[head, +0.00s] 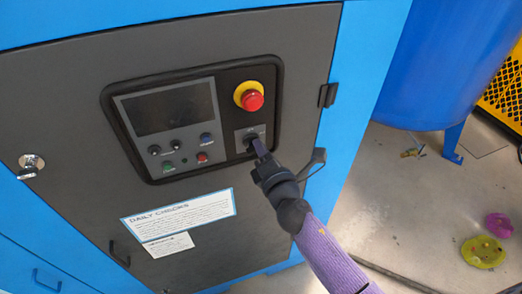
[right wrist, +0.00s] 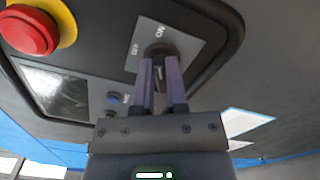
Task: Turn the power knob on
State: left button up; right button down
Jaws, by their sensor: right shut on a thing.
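The power knob (right wrist: 158,55) is a small black rotary knob on a grey plate marked OFF and ON. In the head view the knob (head: 249,137) sits on the dark control panel, below the red emergency button, partly hidden by my gripper. My right gripper (head: 260,148) reaches it from the lower right. In the right wrist view the purple fingers of my right gripper (right wrist: 160,68) are on either side of the knob, shut on it. The knob's exact pointing direction is hard to make out. My left gripper is in neither view.
A red emergency button (head: 252,99) on a yellow ring is just above the knob. A dark screen (head: 160,112) and small buttons are to its left. A blue tank (head: 430,60) stands at the right.

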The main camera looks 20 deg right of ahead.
jog(key=m, duration=0.5)
jog(key=shift+f+m+b, duration=0.3)
jog(key=shift+f, duration=0.05)
dwell(0.3)
jog(key=c, duration=0.7)
grip_release()
jog(key=shift+o, duration=0.2)
jog(key=s, duration=1)
jog(key=shift+d, duration=0.25)
jog(key=shift+f, duration=0.1)
